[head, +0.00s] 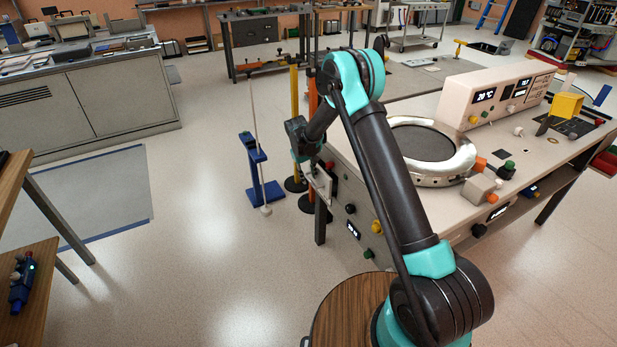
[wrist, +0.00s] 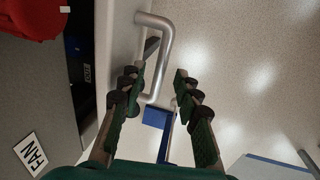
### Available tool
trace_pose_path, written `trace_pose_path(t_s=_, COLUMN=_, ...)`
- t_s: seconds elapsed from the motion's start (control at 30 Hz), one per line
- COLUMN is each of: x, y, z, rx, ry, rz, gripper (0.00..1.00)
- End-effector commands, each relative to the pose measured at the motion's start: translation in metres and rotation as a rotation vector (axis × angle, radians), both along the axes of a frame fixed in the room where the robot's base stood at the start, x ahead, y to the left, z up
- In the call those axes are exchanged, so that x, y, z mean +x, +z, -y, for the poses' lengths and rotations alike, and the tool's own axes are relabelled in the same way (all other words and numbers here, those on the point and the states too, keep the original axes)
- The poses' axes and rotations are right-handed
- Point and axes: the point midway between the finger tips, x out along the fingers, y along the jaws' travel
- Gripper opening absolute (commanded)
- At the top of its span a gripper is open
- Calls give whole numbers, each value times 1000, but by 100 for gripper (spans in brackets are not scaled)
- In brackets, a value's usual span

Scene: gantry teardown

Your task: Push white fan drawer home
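The white fan drawer (head: 322,184) is at the near left end of the bench, partly covered by my arm in the head view. In the wrist view its pale front (wrist: 117,50) runs down left of my fingers, with a silver bar handle (wrist: 168,45) standing out from it. A FAN label (wrist: 32,153) lies on a dark grey surface behind that front. My gripper (wrist: 166,73) is open, its two fingers apart, with part of the handle showing between and beyond them. I cannot tell whether a finger touches the handle. How far the drawer stands out is unclear.
The bench (head: 455,205) carries a silver ring (head: 465,160), a white display console (head: 490,97) and several coloured knobs. A blue stand (head: 262,190) with a thin rod and a yellow post (head: 295,120) stand left of the drawer.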

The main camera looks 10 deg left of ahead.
Motion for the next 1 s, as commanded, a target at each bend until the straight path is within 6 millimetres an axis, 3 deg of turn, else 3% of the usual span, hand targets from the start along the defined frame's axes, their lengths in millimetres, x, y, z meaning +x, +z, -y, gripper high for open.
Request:
trace_pose_path(t_s=0.33, x=1, y=-4, z=1, rx=0, ry=0, rz=0, gripper=33)
trace_pose_path(t_s=0.6, x=1, y=-4, z=1, rx=0, ry=-1, rz=0, gripper=0)
trace_pose_path(t_s=1.0, x=1, y=-4, z=2, rx=0, ry=-1, rz=0, gripper=0)
